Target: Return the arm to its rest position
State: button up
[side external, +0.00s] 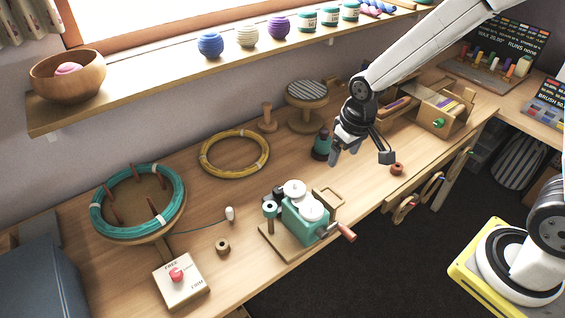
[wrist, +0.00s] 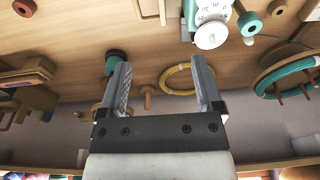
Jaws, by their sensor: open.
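My gripper (side external: 362,154) hangs above the bench, over its right half, with its two fingers apart and nothing between them. The wrist view shows the same open fingers (wrist: 158,90), with the bench and wall behind them. In the side view a dark green spool (side external: 322,145) stands just left of the gripper, and a small brown ring-shaped piece (side external: 396,169) lies to its right. My gripper appears clear of the bench top, though the exact height cannot be told.
A green winding machine (side external: 304,225) stands at the front middle. A yellow hoop (side external: 234,152), a wooden stand with a teal coil (side external: 138,240) and a switch box (side external: 181,280) are left. A wooden box (side external: 446,110) is right. A shelf (side external: 150,90) runs along the wall.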

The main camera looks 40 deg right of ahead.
jog(key=s+d+r, duration=0.1)
jog(key=s+d, duration=0.1)
jog(key=s, duration=0.7)
jog(key=shift+s+d+r+t, duration=0.2)
jog(key=shift+s+d+t, duration=0.05)
jog(key=shift+d+t, duration=0.15)
